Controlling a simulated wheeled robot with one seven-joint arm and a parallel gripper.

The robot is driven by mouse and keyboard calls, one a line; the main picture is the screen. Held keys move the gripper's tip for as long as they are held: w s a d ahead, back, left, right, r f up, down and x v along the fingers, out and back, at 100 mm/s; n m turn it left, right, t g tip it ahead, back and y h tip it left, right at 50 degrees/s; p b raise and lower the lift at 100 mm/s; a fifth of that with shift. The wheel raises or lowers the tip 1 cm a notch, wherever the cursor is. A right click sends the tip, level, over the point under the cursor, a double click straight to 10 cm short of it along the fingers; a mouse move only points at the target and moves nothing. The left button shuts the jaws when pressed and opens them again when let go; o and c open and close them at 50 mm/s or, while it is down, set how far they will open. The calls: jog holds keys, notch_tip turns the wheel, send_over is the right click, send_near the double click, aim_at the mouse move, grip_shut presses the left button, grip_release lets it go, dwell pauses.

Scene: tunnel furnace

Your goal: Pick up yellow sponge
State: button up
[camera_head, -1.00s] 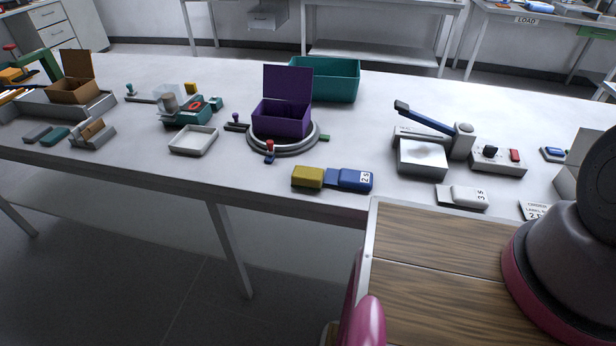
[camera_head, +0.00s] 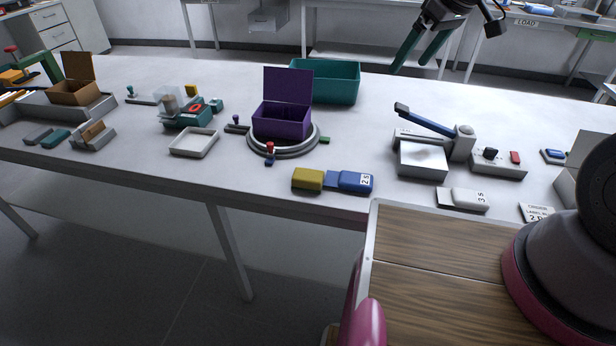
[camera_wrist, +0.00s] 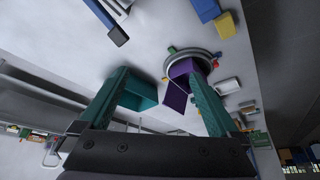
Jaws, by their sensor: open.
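My gripper (camera_head: 409,70) is high above the back of the table, in the upper right of the head view, well apart from the sponge. Its two green fingers are spread apart and hold nothing. In the wrist view the fingers (camera_wrist: 160,90) reach up from the bottom.
Behind the sponge stand an open purple box (camera_head: 283,121) on a round grey base and a teal bin (camera_head: 335,82). A grey lever device (camera_head: 423,158) and a switch box (camera_head: 498,163) are to the right. A shallow white tray (camera_head: 193,142) is to the left. Table around the sponge's left is clear.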

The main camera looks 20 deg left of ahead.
jog(key=s+a+f+n+g, duration=0.2)
jog(key=s+a+f+n, duration=0.3)
jog(key=a+f, duration=0.55)
jog(key=n+g, duration=0.1)
jog(key=n, duration=0.3)
send_near(308, 174)
jog(key=shift+y, duration=0.3)
jog(key=x, duration=0.4)
jog(key=shift+w+d+f, duration=0.2)
jog(key=shift+w+f, duration=0.15)
jog(key=shift+s+x, duration=0.2)
jog(key=shift+x, duration=1.2)
jog(key=shift+s+x, duration=0.2)
jog(key=shift+x, duration=1.2)
jog(key=c, duration=1.4)
